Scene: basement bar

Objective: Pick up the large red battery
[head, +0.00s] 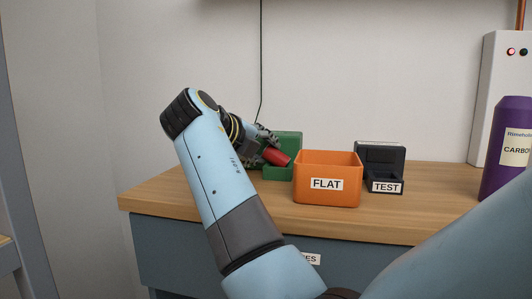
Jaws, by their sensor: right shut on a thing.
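A red battery (276,157) shows at the left of the counter, in front of a green container. My right gripper (264,149) is shut on the battery, which is tilted in its fingers. My forearm hides part of the gripper, so I cannot tell how the far finger sits. I cannot tell whether the battery is clear of the green container (290,141). My left gripper is not in view.
An orange bin labelled FLAT (327,194) stands right of the green container. A black TEST device (385,182) is beside it. A purple cylinder (505,160) stands at the right. The wooden counter (430,205) is clear in between.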

